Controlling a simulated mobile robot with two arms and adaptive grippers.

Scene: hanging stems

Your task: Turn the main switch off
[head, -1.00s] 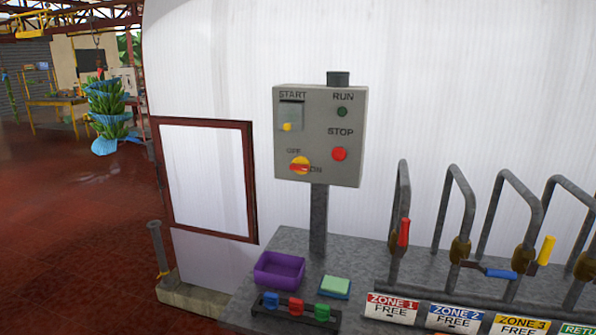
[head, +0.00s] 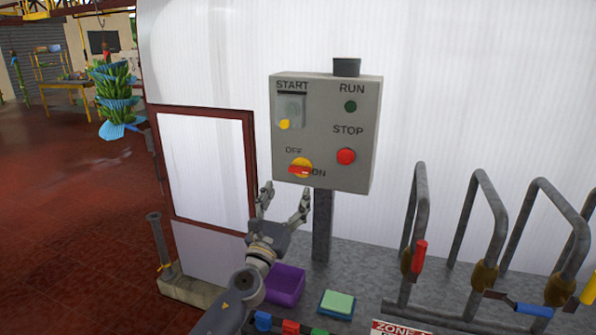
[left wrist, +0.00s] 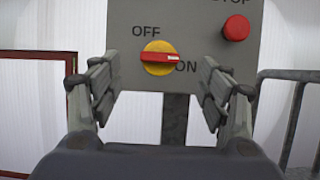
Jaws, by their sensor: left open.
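The main switch (head: 300,168) is a red handle on a yellow disc, low on the left of the grey control box (head: 330,110). Its handle lies level, with its pale-marked end toward the ON label. In the left wrist view the switch (left wrist: 159,58) shows between my fingers, with OFF at its upper left and ON at its lower right. My left gripper (head: 284,203) is open and empty, just below and in front of the switch, apart from it as far as I can tell. My right gripper is not in view.
The red STOP button (head: 346,156) is right of the switch, and a yellow piece (head: 284,124) hangs under START. Below are a purple bin (head: 287,284) and a green sponge (head: 338,303). Bent pipes with valve levers (head: 420,256) stand at the right.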

